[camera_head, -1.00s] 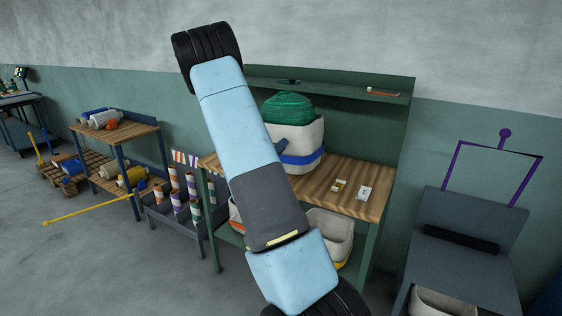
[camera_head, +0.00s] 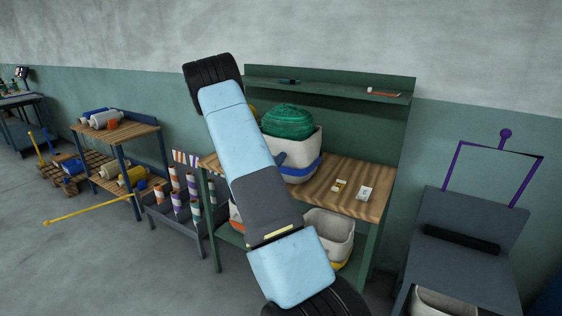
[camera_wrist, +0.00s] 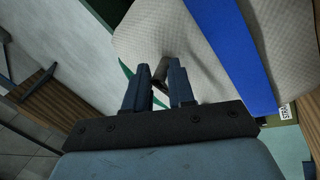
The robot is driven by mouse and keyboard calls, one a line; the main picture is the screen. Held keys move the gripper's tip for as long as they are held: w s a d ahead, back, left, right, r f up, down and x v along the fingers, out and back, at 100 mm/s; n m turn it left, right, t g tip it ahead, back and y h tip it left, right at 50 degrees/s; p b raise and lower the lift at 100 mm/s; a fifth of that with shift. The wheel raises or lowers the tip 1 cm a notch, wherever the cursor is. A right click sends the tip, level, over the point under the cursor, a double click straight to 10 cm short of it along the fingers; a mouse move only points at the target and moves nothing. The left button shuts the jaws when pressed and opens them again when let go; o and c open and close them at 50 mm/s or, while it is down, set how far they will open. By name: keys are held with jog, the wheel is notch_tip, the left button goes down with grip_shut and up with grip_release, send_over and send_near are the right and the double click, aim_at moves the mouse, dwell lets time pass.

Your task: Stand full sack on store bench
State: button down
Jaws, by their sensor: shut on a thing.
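The full sack (camera_head: 303,150) is pale grey with a blue band and a heap of green net on top. It stands nearly upright over the left part of the store bench (camera_head: 325,195), which has a wooden top and green frame. Whether its base touches the wood is hard to tell. In the wrist view the sack (camera_wrist: 185,45) fills the upper middle, its blue band running diagonally. In the head view my arm hides the sack's left side and most of my gripper.
A green shelf (camera_head: 335,92) runs above. Empty-looking pale sacks (camera_head: 328,232) sit below. A rack of rolls (camera_head: 185,205) stands left, and a dark stand with a purple frame (camera_head: 470,225) right.

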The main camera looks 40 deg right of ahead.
jog(key=c, duration=0.9)
grip_release()
jog(key=shift+a, duration=0.15)
